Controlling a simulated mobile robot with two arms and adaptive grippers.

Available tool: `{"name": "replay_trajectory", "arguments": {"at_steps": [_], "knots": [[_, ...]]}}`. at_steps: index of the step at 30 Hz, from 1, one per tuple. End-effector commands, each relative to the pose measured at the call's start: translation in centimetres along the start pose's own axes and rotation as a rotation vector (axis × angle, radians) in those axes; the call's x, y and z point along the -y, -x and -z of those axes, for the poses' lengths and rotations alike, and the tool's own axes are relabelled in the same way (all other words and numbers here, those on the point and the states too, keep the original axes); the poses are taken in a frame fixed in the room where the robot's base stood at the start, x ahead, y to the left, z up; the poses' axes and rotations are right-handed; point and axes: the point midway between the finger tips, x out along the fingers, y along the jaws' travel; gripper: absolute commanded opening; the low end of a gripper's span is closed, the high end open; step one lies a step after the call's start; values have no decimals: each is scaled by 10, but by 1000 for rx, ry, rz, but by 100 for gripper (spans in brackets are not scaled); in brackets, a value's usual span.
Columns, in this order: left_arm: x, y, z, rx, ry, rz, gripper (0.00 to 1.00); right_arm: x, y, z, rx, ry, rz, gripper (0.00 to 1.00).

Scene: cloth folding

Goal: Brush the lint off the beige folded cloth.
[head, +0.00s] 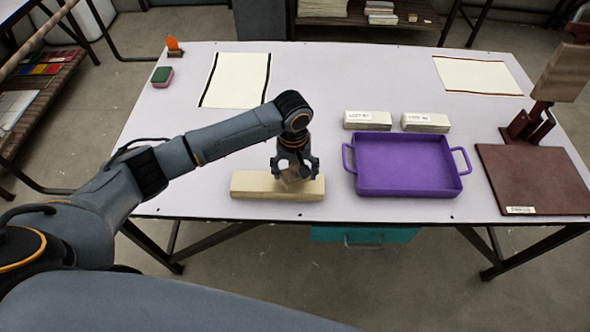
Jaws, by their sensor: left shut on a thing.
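The beige folded cloth (250,186) lies as a long flat bundle near the front edge of the table, left of the purple tray. My left gripper (293,174) points down over the right half of the cloth. It is shut on a small tan, wooden-looking block (292,183), which appears to be at the cloth's top. The fingers partly hide the block, and I cannot tell whether its underside touches the cloth. Lint is too small to make out. My right gripper is not in view.
A purple tray (408,191) with handles stands to the right, with two labelled pale bundles (367,121) (426,123) behind it. A maroon board with a stand (530,180) is far right. A sponge (162,76) and an orange item (174,45) sit back left.

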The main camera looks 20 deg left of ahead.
Motion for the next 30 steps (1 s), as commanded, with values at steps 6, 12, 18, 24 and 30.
{"name": "replay_trajectory", "arguments": {"at_steps": [6, 12, 18, 24, 30], "knots": [[0, -5, 0, 0, 0, 0, 52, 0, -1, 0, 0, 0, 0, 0], [0, -8, 0, 0, 0, -1, 52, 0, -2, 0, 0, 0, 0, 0], [0, -12, 0, 0, -1, -1, 52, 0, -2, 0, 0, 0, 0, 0], [0, -15, 0, 0, 0, -2, 52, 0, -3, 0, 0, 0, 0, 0], [7, -12, 0, 2, 2, 0, 52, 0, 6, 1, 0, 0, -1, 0]]}}
